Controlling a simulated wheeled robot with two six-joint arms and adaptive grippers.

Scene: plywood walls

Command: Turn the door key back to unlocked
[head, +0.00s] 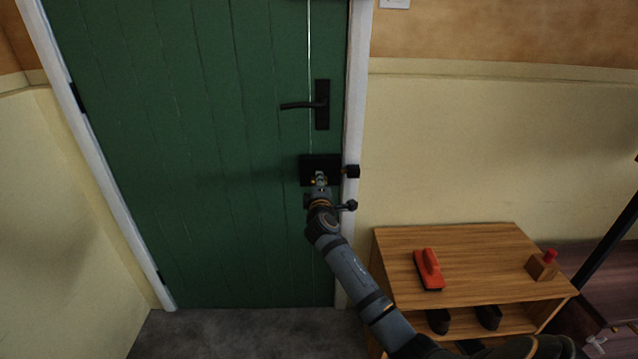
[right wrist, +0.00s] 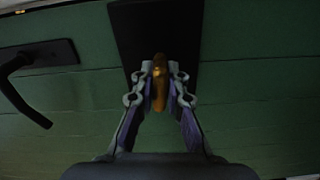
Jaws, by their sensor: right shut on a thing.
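The green door (head: 200,120) is closed in its white frame. A black lock plate (head: 308,163) sits on it below the black lever handle (head: 322,104). My right gripper (head: 320,181) is at the plate. In the right wrist view, its two fingers (right wrist: 160,84) are shut on a brass-coloured key (right wrist: 160,66) in front of the dark plate (right wrist: 127,40). The key's bow stands roughly lengthwise between the fingers; the keyhole is hidden. The lever handle also shows at the left of the right wrist view (right wrist: 30,60). My left gripper is not in view.
A wooden bench (head: 480,255) stands right of the door, with a red-orange brush-like tool (head: 429,270) and a small wooden block with a red top (head: 543,265) on it. Dark shoes (head: 488,316) sit on its lower shelf. The floor before the door is clear.

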